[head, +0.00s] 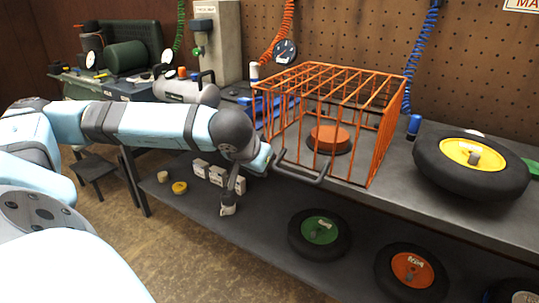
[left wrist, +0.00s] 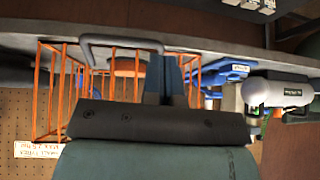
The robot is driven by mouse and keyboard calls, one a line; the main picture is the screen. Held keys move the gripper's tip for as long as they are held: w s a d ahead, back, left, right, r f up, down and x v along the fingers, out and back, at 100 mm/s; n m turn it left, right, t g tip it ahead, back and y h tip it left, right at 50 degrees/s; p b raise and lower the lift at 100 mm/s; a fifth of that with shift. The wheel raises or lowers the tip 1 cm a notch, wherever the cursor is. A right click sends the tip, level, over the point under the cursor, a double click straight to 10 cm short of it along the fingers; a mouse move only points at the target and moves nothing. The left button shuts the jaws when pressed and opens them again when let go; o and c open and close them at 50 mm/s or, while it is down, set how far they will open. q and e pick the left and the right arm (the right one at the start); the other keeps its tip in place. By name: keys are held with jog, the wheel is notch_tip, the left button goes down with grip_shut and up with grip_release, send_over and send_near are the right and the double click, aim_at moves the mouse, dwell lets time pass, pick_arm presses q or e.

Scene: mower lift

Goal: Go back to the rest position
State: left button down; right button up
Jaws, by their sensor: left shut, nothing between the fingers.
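My left arm reaches in from the left in the head view, and my left gripper (head: 274,158) is by the left end of the cage's grey handle (head: 303,175). In the left wrist view, the gripper's fingers (left wrist: 166,62) are shut together with nothing between them. They overlap the end of the handle there, and I cannot tell whether they touch it. The orange wire cage (head: 375,135) stands on the bench with an orange-hubbed wheel (head: 330,139) inside. My right gripper is not in view.
The grey bench (head: 437,202) runs along a pegboard wall. A yellow-hubbed wheel (head: 472,165) lies right of the cage. A green-hubbed wheel (head: 319,231) and another orange-hubbed wheel (head: 411,270) are on the lower shelf. A grey machine column (head: 219,40) stands behind my arm.

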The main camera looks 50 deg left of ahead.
pick_arm(q)
jog(key=s, duration=0.1)
jog(key=s+r, duration=0.1)
jog(key=s+d, duration=0.1)
jog(key=shift+s+r, duration=0.2)
jog(key=shift+r, duration=0.05)
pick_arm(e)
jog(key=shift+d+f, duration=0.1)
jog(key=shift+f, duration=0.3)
